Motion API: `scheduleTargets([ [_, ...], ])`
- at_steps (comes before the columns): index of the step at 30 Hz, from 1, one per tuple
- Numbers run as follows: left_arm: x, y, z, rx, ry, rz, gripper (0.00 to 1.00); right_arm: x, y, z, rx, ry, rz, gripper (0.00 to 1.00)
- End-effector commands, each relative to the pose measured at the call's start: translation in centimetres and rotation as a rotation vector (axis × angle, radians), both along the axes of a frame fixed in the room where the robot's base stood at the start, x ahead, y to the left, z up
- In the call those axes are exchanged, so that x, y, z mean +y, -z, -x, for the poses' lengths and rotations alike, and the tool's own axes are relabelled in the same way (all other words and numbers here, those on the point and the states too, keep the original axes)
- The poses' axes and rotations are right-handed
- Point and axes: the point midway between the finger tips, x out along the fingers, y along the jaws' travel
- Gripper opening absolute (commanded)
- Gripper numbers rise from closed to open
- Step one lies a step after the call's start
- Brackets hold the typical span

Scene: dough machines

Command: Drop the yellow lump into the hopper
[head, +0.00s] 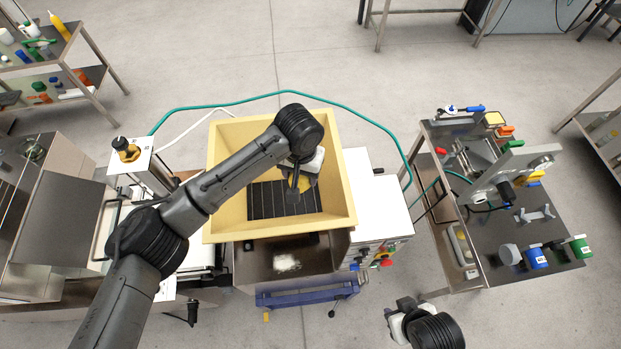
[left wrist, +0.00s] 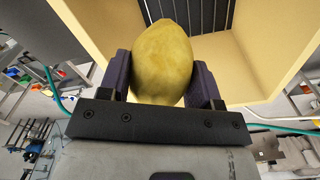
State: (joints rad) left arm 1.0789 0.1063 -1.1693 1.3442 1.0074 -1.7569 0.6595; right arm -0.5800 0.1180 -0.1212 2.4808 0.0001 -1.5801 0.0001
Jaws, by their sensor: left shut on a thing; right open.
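The yellow lump (left wrist: 161,62) is between the two fingers of my left gripper (left wrist: 161,85) in the left wrist view, and the gripper is shut on it. In the head view my left gripper (head: 297,186) is over the opening of the hopper (head: 229,160), a pale yellow square bin with dark bars at its bottom. The lump is mostly hidden there by the gripper and arm. The hopper's wall and bars also show behind the lump in the left wrist view (left wrist: 255,50). My right gripper (head: 395,322) is partly in view at the lower right, away from the hopper, and open.
A teal hose (head: 225,104) curves around the back of the hopper. A white control box (head: 379,205) stands to the hopper's right. A steel table (head: 495,250) with tools and small jars is further right. A steel machine (head: 62,230) stands at the left.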

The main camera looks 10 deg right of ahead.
Motion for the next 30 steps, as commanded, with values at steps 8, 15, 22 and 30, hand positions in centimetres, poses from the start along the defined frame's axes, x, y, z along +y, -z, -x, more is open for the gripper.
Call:
scheduleTargets([
  [8,2.1,1.6,-2.9,-0.002,-0.002,0.000,0.28,0.1,4.6,0.0,0.002,0.003,-0.004,0.43],
  [15,3.2,2.6,-4.5,0.002,-0.001,0.001,0.28,0.1,4.9,0.0,0.002,0.002,-0.002,0.43],
  [22,3.9,3.7,-5.5,0.000,0.000,0.001,0.28,-0.2,5.1,0.0,0.000,-0.003,0.006,0.43],
  [30,4.1,4.2,-5.9,0.000,0.001,0.002,0.28,-0.3,5.2,0.0,0.001,-0.004,0.009,0.43],
])
